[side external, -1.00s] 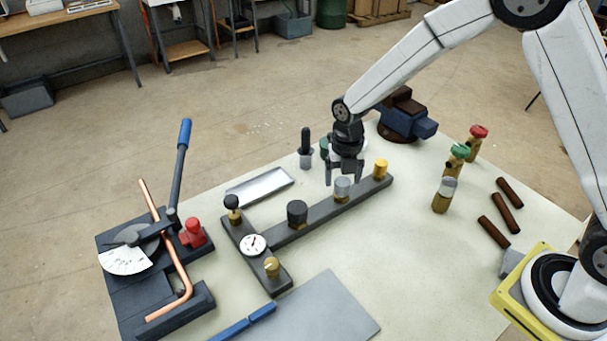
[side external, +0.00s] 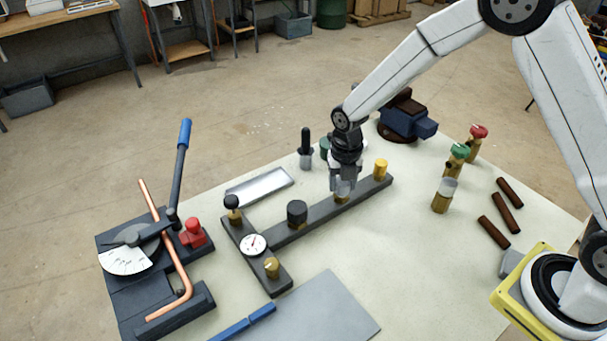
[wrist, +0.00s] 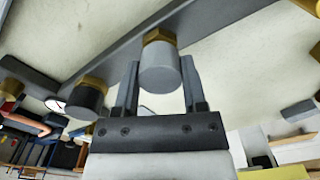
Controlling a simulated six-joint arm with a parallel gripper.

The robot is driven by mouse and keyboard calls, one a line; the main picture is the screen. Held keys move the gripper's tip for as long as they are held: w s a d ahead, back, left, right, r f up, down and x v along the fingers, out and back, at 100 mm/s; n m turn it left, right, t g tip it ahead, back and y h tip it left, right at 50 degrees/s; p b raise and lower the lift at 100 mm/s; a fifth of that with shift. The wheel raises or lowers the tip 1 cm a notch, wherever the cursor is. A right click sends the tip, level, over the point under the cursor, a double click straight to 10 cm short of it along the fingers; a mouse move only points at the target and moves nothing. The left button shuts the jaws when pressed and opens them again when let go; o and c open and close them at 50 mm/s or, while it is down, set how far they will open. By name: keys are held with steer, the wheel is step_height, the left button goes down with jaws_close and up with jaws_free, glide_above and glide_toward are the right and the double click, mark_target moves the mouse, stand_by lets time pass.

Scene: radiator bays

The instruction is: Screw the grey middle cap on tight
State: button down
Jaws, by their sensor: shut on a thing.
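My gripper (side external: 343,186) points down over the middle post and is shut on the grey cap. In the wrist view, its two fingers (wrist: 160,88) stand on either side of the cap. In the side view, the fingers hide most of the cap, and a little brass shows below. I cannot tell how tightly the cap sits.
A dial gauge (side external: 253,244) and a black knob (side external: 233,203) sit at the bar's left end. A metal tray (side external: 260,187) lies behind. Brass valves (side external: 443,195) and brown rods (side external: 508,205) stand and lie to the right. A pipe bender (side external: 150,260) is at left.

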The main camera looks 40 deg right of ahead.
steer(key=m, duration=0.3)
steer(key=shift+m, duration=0.4)
steer(key=m, duration=0.3)
steer(key=shift+m, duration=0.4)
steer(key=m, duration=0.3)
steer(key=shift+m, duration=0.3)
steer(key=m, duration=1.1)
steer(key=shift+m, duration=0.4)
steer(key=m, duration=0.3)
steer(key=shift+m, duration=2.5)
